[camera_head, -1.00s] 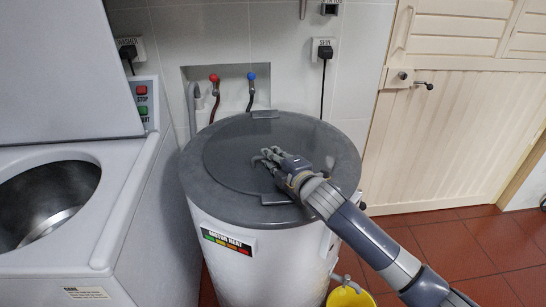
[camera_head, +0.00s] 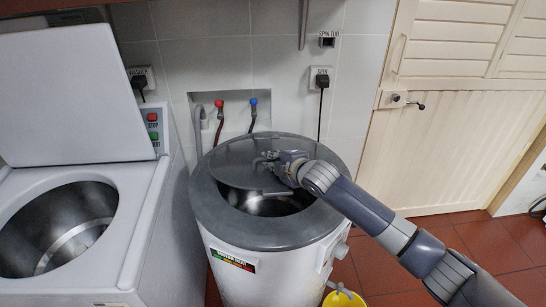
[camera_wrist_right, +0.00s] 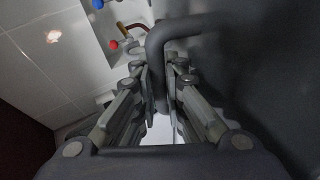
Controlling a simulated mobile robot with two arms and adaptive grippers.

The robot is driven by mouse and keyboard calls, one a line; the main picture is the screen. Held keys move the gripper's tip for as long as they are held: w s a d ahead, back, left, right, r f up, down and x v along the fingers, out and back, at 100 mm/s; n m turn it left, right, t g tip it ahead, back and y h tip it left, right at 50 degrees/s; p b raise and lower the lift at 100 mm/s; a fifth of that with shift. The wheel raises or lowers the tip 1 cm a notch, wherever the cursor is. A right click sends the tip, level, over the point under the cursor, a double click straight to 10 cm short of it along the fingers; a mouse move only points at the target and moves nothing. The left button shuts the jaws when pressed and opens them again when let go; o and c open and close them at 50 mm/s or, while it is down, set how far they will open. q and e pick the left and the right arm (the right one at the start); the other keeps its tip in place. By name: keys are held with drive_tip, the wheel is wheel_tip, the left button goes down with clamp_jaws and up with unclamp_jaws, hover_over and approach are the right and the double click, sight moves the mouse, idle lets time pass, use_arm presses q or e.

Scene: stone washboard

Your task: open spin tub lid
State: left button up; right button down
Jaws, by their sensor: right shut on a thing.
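The spin tub (camera_head: 262,265) is a white cylinder with a dark grey rim in the middle of the head view. Its round grey lid (camera_head: 232,160) is raised at the front and tilts up toward the back. The front of the metal drum (camera_head: 272,206) shows below it. My right gripper (camera_head: 268,160) is at the lid's raised front part. In the right wrist view, its fingers (camera_wrist_right: 160,95) are closed around the lid's dark curved handle (camera_wrist_right: 165,40). My left gripper is in neither view.
A washer (camera_head: 150,185) with its lid up and open drum stands to the left. Red (camera_head: 219,104) and blue (camera_head: 253,102) taps sit in a wall recess behind the spin tub. A yellow bucket (camera_head: 343,299) is on the red tiled floor at the front right.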

use_arm(q)
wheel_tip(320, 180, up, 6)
drive_tip(key=p, duration=0.5)
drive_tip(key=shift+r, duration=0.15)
use_arm(e)
drive_tip(key=w+r+m+g, duration=0.1)
drive_tip(key=w+r+g, duration=0.2)
drive_tip(key=w+r, duration=0.3)
drive_tip(key=shift+r+g+h, duration=0.3)
drive_tip(key=shift+r+g, duration=0.1)
drive_tip(key=shift+r, duration=1.25)
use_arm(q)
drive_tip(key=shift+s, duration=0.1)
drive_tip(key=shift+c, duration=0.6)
